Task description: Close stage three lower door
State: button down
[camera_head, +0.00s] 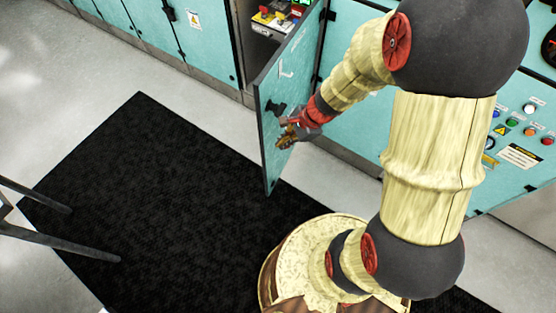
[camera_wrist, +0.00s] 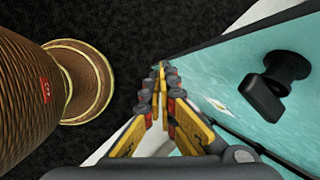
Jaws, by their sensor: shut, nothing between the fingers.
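The teal cabinet door (camera_head: 290,85) stands open, swung outward from the row of cabinets. It has a dark edge and a black handle (camera_head: 277,108) on the face toward the left. My gripper (camera_head: 287,142) is beside the lower part of this door, close to its face. In the wrist view my gripper (camera_wrist: 162,70) has its fingers together with nothing between them. The door (camera_wrist: 235,75) and its black handle (camera_wrist: 275,82) are to the right of the fingers there. I cannot tell whether the fingers touch the door.
The open compartment (camera_head: 265,40) shows coloured devices (camera_head: 272,18) inside. Closed teal cabinets (camera_head: 140,25) run to the left. A panel with buttons (camera_head: 528,125) is at the right. A black mat (camera_head: 140,190) covers the floor, and dark legs (camera_head: 70,240) stand at the left.

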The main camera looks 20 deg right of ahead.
jog(key=w+d+f+m, duration=0.2)
jog(key=d+f+m, duration=0.2)
jog(key=f+m, duration=0.4)
jog(key=w+a+f+m+h+b, duration=0.1)
jog(key=w+a+f+b, duration=0.4)
jog(key=f, duration=0.4)
jog(key=shift+w+f+t, duration=0.15)
jog(key=shift+f+t, duration=0.05)
jog(key=shift+t, duration=0.1)
jog(key=shift+a, duration=0.1)
